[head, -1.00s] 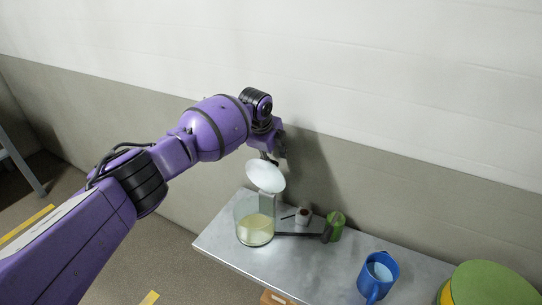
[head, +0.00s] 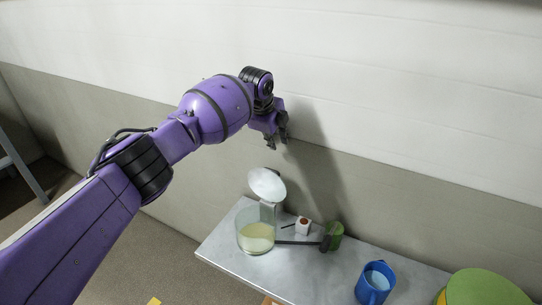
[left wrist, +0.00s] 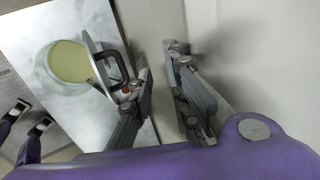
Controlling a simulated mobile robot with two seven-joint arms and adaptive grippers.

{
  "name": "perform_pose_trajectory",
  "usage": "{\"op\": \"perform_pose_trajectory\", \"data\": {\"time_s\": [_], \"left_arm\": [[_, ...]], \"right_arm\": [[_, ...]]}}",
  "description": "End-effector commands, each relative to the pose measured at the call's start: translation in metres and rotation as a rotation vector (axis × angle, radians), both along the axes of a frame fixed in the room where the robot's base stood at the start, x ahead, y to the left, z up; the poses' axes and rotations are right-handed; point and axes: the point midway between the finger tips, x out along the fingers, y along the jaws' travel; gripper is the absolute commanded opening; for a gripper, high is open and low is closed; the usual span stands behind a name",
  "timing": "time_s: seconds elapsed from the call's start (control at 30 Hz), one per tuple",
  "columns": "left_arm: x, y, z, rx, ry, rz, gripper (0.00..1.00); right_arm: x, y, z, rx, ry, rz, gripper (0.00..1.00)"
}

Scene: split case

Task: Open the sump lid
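The glass sump (head: 257,234) stands at the left end of the metal table with pale yellow liquid in it. Its round whitish lid (head: 267,184) is tilted up above the rim, at the back. The lid, with a dark loop handle, also shows nearly edge-on in the left wrist view (left wrist: 95,62). My left gripper (head: 279,142) is above and behind the lid, apart from it in the head view. In the left wrist view its fingers (left wrist: 164,115) are spread with nothing between them. My right gripper is not seen in the head view.
On the metal table (head: 310,275) are a small white block with a reddish top (head: 302,226), a green cylinder (head: 336,232), a dark-handled tool (head: 323,243) and a blue mug (head: 375,283). A green round thing (head: 485,287) is at lower right. A wall stands close behind.

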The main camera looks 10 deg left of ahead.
Motion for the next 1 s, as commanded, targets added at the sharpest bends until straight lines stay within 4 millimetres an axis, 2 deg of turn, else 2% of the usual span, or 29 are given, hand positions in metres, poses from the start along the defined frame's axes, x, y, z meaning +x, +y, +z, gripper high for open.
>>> {"op": "perform_pose_trajectory", "data": {"time_s": [0.03, 0.23, 0.47, 0.63, 0.77, 1.0], "left_arm": [[-0.002, 0.001, -0.007, 0.002, 0.010, 0.001, 0.16], [-0.003, 0.001, -0.012, 0.002, 0.016, 0.001, 0.16], [-0.004, 0.001, -0.013, 0.003, 0.019, 0.002, 0.16], [-0.005, 0.001, -0.011, 0.002, 0.018, 0.000, 0.16], [-0.010, 0.003, 0.003, 0.002, 0.016, 0.001, 0.16], [-0.029, 0.010, 0.050, 0.003, 0.015, 0.000, 0.16]], "right_arm": [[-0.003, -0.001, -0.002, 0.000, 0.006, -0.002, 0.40], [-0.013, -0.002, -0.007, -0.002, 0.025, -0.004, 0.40], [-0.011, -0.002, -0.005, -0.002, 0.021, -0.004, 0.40], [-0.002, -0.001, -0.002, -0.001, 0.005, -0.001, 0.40], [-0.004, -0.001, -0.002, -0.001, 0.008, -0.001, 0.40], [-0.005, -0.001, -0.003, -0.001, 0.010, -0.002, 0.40]]}}
